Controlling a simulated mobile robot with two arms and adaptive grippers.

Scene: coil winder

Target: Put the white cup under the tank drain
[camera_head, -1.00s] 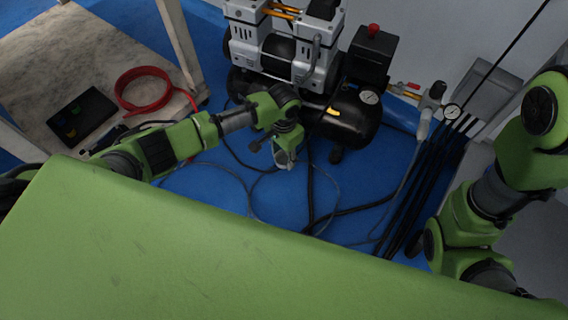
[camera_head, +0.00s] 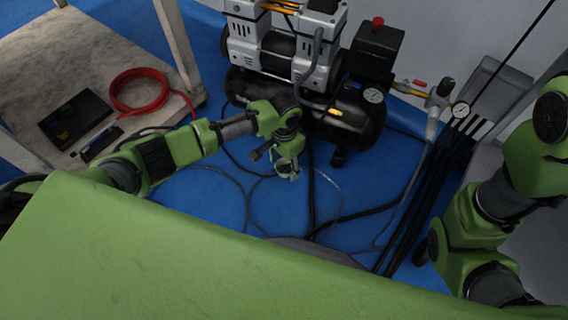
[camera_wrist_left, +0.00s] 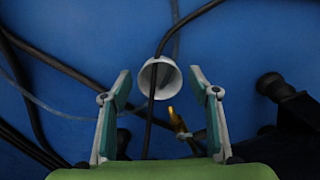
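The white cup (camera_wrist_left: 144,78) shows in the left wrist view with its round mouth facing the camera, just past my fingertips and between their lines. A black cable crosses in front of it. My left gripper (camera_wrist_left: 160,74) is open, one finger on each side of the cup, with no clear contact. In the head view my left gripper (camera_head: 287,166) points down in front of the compressor tank (camera_head: 345,125); a small pale shape at its tips is too small to make out. A brass fitting (camera_wrist_left: 173,117) lies near the right finger; I cannot tell whether it is the drain. My right gripper is out of view.
Black and grey hoses (camera_head: 352,213) run over the blue floor (camera_head: 205,200). A wooden table (camera_head: 50,60) at the left holds a red hose coil (camera_head: 139,91) and a black tray (camera_head: 75,119). A pressure gauge and valve (camera_head: 440,95) stand right of the tank.

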